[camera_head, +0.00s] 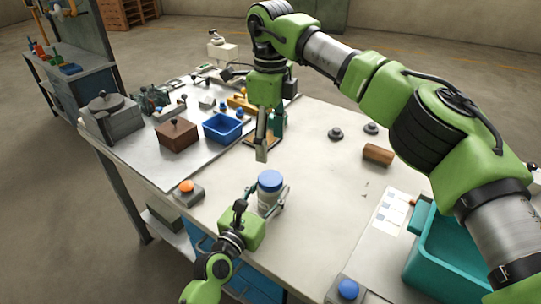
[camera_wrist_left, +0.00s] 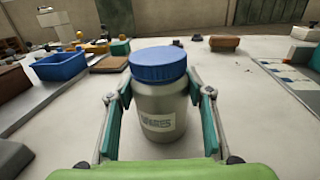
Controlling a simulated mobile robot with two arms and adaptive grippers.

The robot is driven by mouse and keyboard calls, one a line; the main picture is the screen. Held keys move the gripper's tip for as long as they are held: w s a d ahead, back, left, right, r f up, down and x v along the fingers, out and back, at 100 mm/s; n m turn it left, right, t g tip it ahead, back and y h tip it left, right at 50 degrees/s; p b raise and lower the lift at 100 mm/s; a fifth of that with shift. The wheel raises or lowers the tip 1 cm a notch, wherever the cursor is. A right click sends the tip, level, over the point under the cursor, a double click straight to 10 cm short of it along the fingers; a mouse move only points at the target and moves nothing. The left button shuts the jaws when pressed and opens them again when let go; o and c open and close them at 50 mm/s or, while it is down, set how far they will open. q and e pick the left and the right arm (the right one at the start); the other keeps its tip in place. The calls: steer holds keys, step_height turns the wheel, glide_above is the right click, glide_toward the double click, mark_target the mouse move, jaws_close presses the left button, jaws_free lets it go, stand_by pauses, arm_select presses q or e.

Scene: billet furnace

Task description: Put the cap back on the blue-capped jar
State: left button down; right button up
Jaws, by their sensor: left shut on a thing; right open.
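The grey jar (camera_head: 268,200) stands upright on the white table with its blue cap (camera_head: 270,180) on top. In the left wrist view the jar (camera_wrist_left: 162,108) shows a pale label, and the cap (camera_wrist_left: 158,64) sits level over its mouth; whether it is screwed tight I cannot tell. My left gripper (camera_head: 270,203) is shut on the jar body, one finger on each side. My right gripper (camera_head: 262,150) points down behind the jar, open and apart from the cap. Its fingers overlap in the head view, and it holds nothing that I can see.
A blue bin (camera_head: 224,127) and a brown box (camera_head: 176,136) stand to the left. An orange button (camera_head: 186,187) is near the left edge. A brown cylinder (camera_head: 378,155) lies right, and a teal bin (camera_head: 455,262) stands at front right.

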steer(key=shift+r, duration=0.65)
arm_select(q)
steer(key=c, duration=1)
jaws_free()
steer(key=shift+o, duration=0.2)
steer(key=v, duration=1.2)
